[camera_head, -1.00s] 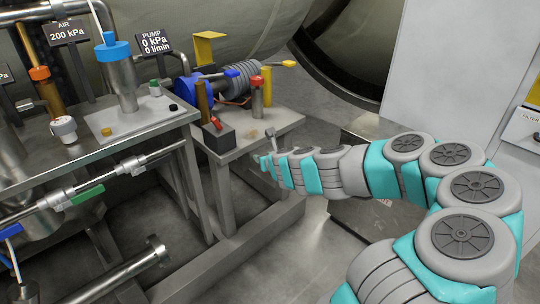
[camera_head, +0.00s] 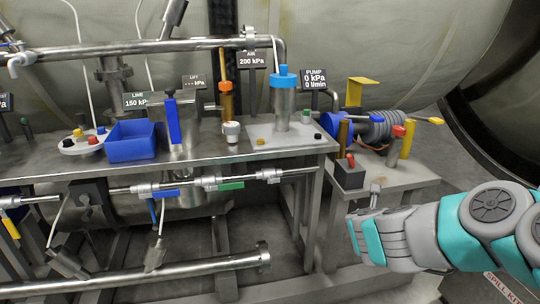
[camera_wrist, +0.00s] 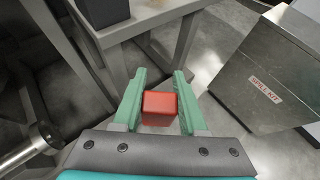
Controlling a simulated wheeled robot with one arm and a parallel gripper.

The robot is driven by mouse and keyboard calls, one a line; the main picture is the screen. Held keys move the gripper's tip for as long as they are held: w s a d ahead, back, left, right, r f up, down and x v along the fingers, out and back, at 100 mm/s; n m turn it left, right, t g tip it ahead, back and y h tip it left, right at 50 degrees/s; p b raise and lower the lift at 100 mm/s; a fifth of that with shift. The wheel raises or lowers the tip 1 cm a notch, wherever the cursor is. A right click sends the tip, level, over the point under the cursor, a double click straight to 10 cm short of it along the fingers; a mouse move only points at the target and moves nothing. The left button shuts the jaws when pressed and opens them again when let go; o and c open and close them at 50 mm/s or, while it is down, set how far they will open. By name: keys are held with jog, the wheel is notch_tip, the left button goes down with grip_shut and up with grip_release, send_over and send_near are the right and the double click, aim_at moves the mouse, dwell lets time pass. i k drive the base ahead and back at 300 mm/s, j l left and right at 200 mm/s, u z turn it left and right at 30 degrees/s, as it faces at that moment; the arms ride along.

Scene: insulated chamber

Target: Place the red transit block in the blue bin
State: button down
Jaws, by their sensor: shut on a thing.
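The red transit block (camera_wrist: 160,105) sits between the two green fingers of my gripper (camera_wrist: 160,78) in the wrist view, and the gripper is shut on it. In the head view my gripper (camera_head: 353,235) is at the lower right, in front of the small side table; the block cannot be made out there. The blue bin (camera_head: 131,150) stands on the long metal bench at the left, well to the left of my gripper. It is open at the top, and its inside looks empty.
A round white tray (camera_head: 82,143) with coloured knobs is left of the bin, and a blue-handled post (camera_head: 173,120) is right of it. A blue-capped cylinder (camera_head: 284,95) stands farther right. Pipes (camera_head: 140,275) run below the bench. A spill kit box (camera_wrist: 265,85) is at right in the wrist view.

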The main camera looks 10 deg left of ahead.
aim_at(135, 151)
jog(key=k+j, duration=0.15)
jog(key=j, duration=0.3)
jog(key=k+j, duration=0.15)
jog(key=j, duration=0.25)
jog(key=k+j, duration=0.15)
jog(key=j, duration=0.3)
jog(key=k+j, duration=0.2)
jog(key=j, duration=0.25)
jog(key=k+j+u, duration=0.1)
jog(key=j, duration=0.35)
jog(key=k+j, duration=0.2)
jog(key=j, duration=0.2)
jog(key=k+j, duration=0.1)
jog(key=j, duration=0.35)
jog(key=k+j, duration=0.15)
jog(key=j, duration=0.3)
